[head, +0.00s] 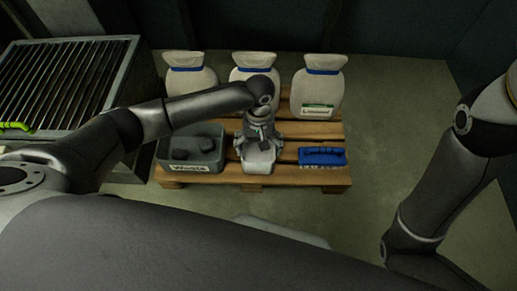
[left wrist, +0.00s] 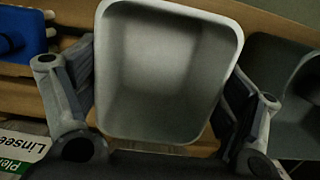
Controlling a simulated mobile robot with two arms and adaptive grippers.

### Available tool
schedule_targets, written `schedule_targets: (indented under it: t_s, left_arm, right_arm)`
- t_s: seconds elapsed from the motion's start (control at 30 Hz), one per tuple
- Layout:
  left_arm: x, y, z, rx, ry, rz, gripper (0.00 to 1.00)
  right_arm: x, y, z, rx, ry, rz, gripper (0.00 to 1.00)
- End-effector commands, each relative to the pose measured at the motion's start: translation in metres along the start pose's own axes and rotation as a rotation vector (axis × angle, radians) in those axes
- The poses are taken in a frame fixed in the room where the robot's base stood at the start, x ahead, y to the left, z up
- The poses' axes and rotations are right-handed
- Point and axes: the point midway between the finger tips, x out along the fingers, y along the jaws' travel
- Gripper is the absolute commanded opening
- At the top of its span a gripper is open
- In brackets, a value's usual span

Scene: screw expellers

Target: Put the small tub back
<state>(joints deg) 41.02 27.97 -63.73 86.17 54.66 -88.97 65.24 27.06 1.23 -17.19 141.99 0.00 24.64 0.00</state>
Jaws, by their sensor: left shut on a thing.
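The small tub (head: 258,162) is pale grey-white, open-topped and empty inside. In the head view it is over the front middle of the wooden pallet (head: 221,176), between the grey waste bin and the blue brush. My left gripper (head: 258,148) comes down over it and is shut on it. In the left wrist view the tub (left wrist: 168,75) fills the middle, between the two fingers (left wrist: 165,110). I cannot tell whether its base touches the slats. My right arm shows at the right, but its gripper is out of view.
A grey bin (head: 192,150) labelled "Waste" stands left of the tub. A blue brush (head: 322,156) lies to the right. Three pale sacks (head: 319,88) with blue ties stand along the back. A grated machine (head: 65,80) is at the left. Floor right of the pallet is clear.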

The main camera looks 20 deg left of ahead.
Motion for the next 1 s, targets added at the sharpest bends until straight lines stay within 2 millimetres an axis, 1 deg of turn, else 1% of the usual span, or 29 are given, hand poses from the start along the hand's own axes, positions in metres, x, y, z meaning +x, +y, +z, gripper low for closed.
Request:
schedule_targets:
  t_s: [0.03, 0.07, 0.43, 0.47, 0.53, 0.9, 1.0]
  left_arm:
    - [0.0050, 0.0001, -0.0011, 0.000, 0.001, 0.000, 0.52]
    - [0.0055, 0.0001, -0.0011, 0.000, 0.001, 0.000, 0.52]
    - [0.0063, -0.0002, -0.0010, 0.000, 0.000, 0.000, 0.52]
    - [0.0072, -0.0004, -0.0013, 0.000, 0.001, -0.001, 0.90]
    - [0.0073, -0.0004, -0.0015, 0.000, 0.001, -0.001, 0.99]
    - [0.0070, -0.0003, -0.0014, 0.000, 0.001, 0.000, 1.00]
    - [0.0032, 0.0000, -0.0011, 0.000, 0.002, 0.001, 1.00]
  right_arm:
    - [-0.0004, -0.0009, -0.0029, -0.001, 0.010, -0.003, 0.40]
    - [0.0004, -0.0010, -0.0033, -0.001, 0.011, -0.003, 0.40]
    - [0.0027, -0.0004, -0.0019, -0.001, 0.008, -0.002, 0.40]
    - [0.0017, -0.0003, -0.0014, -0.001, 0.006, -0.001, 0.40]
    - [0.0011, -0.0005, -0.0016, 0.000, 0.006, -0.002, 0.40]
    - [0.0007, -0.0006, -0.0017, 0.000, 0.006, -0.002, 0.40]
    - [0.0013, -0.0009, -0.0024, 0.000, 0.009, -0.003, 0.40]
